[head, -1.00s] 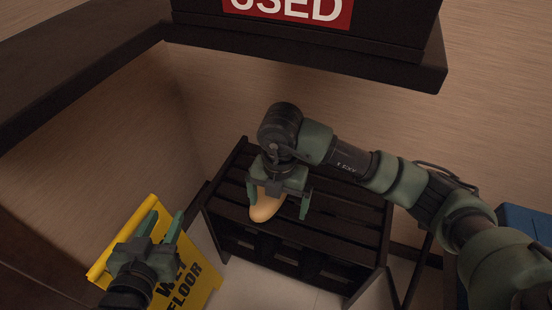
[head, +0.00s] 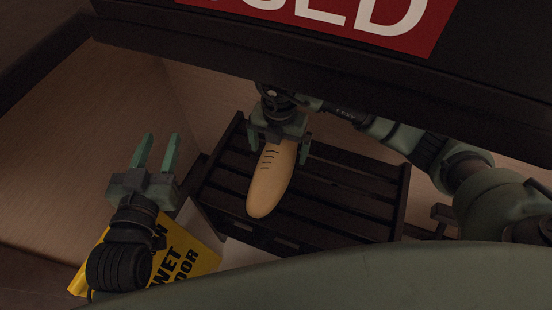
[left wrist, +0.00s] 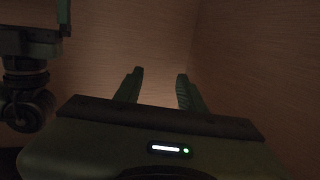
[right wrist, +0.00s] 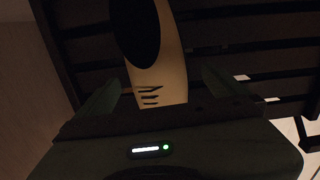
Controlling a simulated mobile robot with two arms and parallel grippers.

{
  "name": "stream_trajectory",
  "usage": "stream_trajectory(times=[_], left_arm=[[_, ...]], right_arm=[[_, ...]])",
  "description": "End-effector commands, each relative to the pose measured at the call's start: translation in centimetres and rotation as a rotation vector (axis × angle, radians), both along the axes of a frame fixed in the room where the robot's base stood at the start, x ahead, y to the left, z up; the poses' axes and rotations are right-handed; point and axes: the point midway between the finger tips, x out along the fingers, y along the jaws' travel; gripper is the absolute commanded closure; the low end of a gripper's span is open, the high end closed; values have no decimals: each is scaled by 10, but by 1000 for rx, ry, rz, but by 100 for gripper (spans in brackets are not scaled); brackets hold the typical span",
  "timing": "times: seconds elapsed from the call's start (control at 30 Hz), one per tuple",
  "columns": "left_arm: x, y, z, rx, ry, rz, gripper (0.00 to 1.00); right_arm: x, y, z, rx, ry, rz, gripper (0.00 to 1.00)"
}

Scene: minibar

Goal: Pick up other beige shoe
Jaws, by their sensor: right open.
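The beige shoe (head: 271,182) lies over the dark slatted rack (head: 345,200), its long side pointing toward the camera. My right gripper (head: 278,150) is open, with its fingers on either side of the shoe's far end. In the right wrist view the shoe (right wrist: 160,75) shows its dark opening and some short dark lace marks, between the spread fingers (right wrist: 160,85). I cannot tell whether the fingers touch it. My left gripper (head: 156,152) is open and empty, left of the rack; the left wrist view shows its fingers (left wrist: 157,90) apart with only wall beyond.
A yellow wet floor sign (head: 185,255) stands below my left gripper. A dark overhead ledge with a red sign (head: 340,15) crosses the top of the head view. Walls close off the left and back of the rack.

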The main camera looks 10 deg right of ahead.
Motion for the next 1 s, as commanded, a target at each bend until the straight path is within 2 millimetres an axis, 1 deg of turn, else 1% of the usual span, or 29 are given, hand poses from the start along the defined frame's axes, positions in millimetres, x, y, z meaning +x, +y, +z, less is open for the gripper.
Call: stream_trajectory(times=[0.07,0.23,0.4,0.5,0.63,0.83,0.87,0.9,0.97,1.0], left_arm=[[2,-2,8,-12,-47,-3,60],[3,-7,41,-57,-223,-14,60],[-2,-10,72,-100,-380,-23,60],[-5,-11,84,-115,-437,-26,60],[-7,-11,90,-123,-466,-28,60],[-7,-11,90,-123,-466,-28,60],[-7,-11,90,-123,-466,-28,60],[-7,-11,90,-123,-466,-28,60],[-7,-11,90,-123,-466,-28,60],[-7,-11,90,-123,-466,-28,60]], right_arm=[[0,1,-7,0,2,0,0],[0,4,-26,0,1,0,0],[1,4,-43,-1,3,0,0],[1,4,-48,0,1,0,0],[1,4,-50,0,0,0,0],[1,4,-50,0,0,0,0],[1,4,-50,0,0,0,8],[1,4,-50,0,0,0,19],[1,4,-50,0,0,0,36],[1,4,-50,0,0,0,47]])
